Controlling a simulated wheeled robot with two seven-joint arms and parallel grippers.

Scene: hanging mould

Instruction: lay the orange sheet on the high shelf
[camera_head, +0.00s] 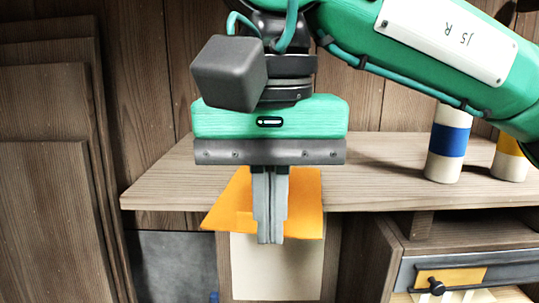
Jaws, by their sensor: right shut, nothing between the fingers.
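The orange sheet (233,208) lies on the wooden high shelf (165,190), at its front edge. Its near part reaches past the edge, and I cannot tell whether that part bends down. My right gripper (270,242) points down in front of the sheet, its fingers closed together with nothing between them. The fingers hide the middle strip of the sheet. I cannot tell whether they touch it. My left gripper is not in view.
On the shelf's right stand a white cylinder with a blue band (449,142) and one with a yellow band (510,160). Wooden boards (45,200) lean at the left. Below right is a cabinet with a grey-framed front (500,270). The shelf's left end is bare.

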